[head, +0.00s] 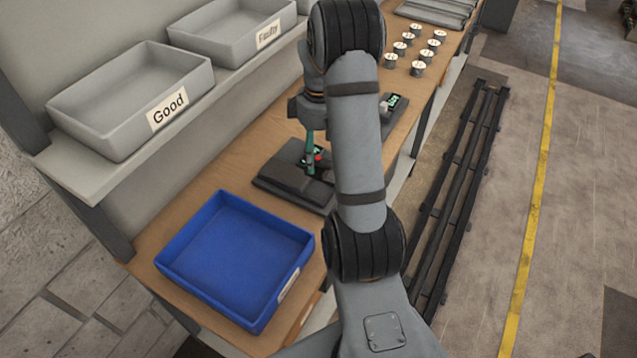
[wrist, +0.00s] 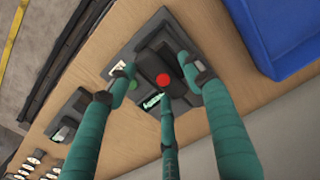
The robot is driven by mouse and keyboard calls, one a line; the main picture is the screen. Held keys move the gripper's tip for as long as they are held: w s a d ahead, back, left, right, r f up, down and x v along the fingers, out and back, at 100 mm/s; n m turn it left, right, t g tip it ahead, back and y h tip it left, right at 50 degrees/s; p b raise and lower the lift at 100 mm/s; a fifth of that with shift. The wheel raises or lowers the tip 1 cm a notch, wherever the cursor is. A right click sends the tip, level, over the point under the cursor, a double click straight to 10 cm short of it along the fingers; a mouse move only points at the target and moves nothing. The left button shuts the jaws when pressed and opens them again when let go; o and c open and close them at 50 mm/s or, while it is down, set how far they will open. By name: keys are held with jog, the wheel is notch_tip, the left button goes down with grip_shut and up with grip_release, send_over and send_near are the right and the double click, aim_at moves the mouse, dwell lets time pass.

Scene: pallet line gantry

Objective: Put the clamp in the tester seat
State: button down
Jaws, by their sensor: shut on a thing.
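The tester (head: 291,182) is a dark grey unit on the wooden bench, behind the blue tray. In the wrist view the tester (wrist: 183,103) shows a red round light or button, a green one and a small lit display. My gripper (head: 311,168) has teal fingers and points down over the tester. In the wrist view my gripper (wrist: 159,76) has its fingertips closed around a dark grey block, apparently the clamp (wrist: 157,52). The clamp is right at the tester's top. Its edges merge with the dark tester, so I cannot tell whether it is seated. My arm partly hides this area in the head view.
A blue tray (head: 181,229) stands at the bench's near end. Grey bins marked Good (head: 105,120) and Faulty (head: 217,50) sit on a shelf at left. A smaller device with a display (head: 394,101) and several small cylinders (head: 417,69) stand farther along the bench.

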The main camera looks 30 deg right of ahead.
aim_at(319, 157)
notch_tip(319, 157, down, 8)
dwell(0.4)
jog(key=c, duration=0.8)
grip_release()
jog(key=shift+f, duration=0.1)
jog(key=shift+o, duration=0.2)
notch_tip(319, 157, up, 12)
jog(key=shift+r+p, duration=0.15)
jog(key=shift+p, duration=0.15)
jog(key=c, duration=0.3)
